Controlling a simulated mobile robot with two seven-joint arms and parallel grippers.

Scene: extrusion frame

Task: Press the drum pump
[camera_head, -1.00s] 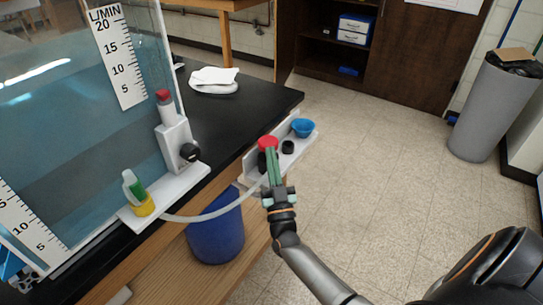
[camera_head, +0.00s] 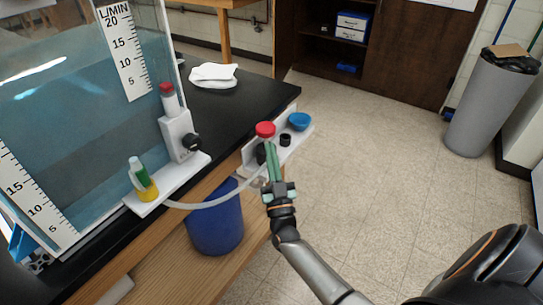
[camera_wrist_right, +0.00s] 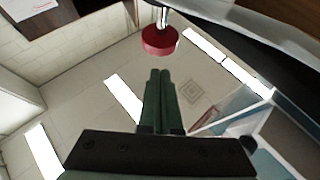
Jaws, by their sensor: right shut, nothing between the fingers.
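The drum pump appears to be the red-capped piece with a dark body on the white shelf; its red cap (camera_head: 265,129) shows just beyond my right gripper (camera_head: 271,146). The fingers cover part of the dark body below the cap. My right gripper is shut and empty, with its green fingers together. In the right wrist view, the red cap (camera_wrist_right: 160,40) on a metallic stem is beyond the fingertips (camera_wrist_right: 160,72), with a gap in the picture; whether they touch the pump elsewhere cannot be told. My left gripper is not in view.
A blue bowl (camera_head: 299,121) and a small black piece (camera_head: 285,140) share the white shelf. A pale hose (camera_head: 205,203) runs left to a yellow-based fitting (camera_head: 147,190).

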